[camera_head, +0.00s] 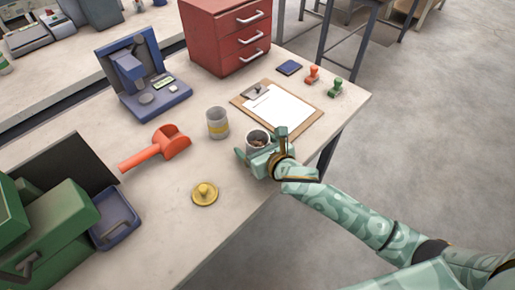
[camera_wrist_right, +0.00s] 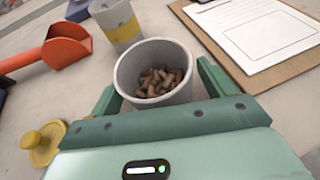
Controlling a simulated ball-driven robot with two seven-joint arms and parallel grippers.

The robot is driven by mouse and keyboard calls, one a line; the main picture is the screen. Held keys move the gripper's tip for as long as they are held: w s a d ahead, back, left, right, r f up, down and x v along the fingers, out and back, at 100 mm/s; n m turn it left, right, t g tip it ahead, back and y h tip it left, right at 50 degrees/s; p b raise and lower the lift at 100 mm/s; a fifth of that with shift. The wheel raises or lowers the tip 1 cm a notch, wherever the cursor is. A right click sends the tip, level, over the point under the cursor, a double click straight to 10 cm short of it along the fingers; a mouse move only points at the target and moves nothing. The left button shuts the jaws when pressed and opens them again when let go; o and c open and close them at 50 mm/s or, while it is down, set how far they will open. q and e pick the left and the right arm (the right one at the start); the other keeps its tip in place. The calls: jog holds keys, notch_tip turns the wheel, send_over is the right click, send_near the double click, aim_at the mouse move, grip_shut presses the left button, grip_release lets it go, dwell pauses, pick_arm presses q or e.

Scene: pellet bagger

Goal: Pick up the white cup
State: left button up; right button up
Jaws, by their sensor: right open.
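A white cup (camera_head: 257,137) holding brown pellets stands upright on the table near its right edge. In the right wrist view the white cup (camera_wrist_right: 160,98) stands between the two green fingers. My right gripper (camera_head: 262,144) is open, with one finger on each side of the cup. In the right wrist view a gap shows beside the cup on the right; on the left I cannot tell whether the finger touches. The lower part of the cup is hidden by the gripper. My left gripper is not in view.
A grey cup with a yellow band (camera_head: 217,125) stands just beyond, left of the white cup. A clipboard (camera_head: 300,124) lies to the right. An orange scoop (camera_head: 172,143), a yellow knobbed lid (camera_head: 204,194) and a blue press-like device (camera_head: 150,90) are to the left.

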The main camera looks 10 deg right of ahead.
jog(key=c, duration=1.1)
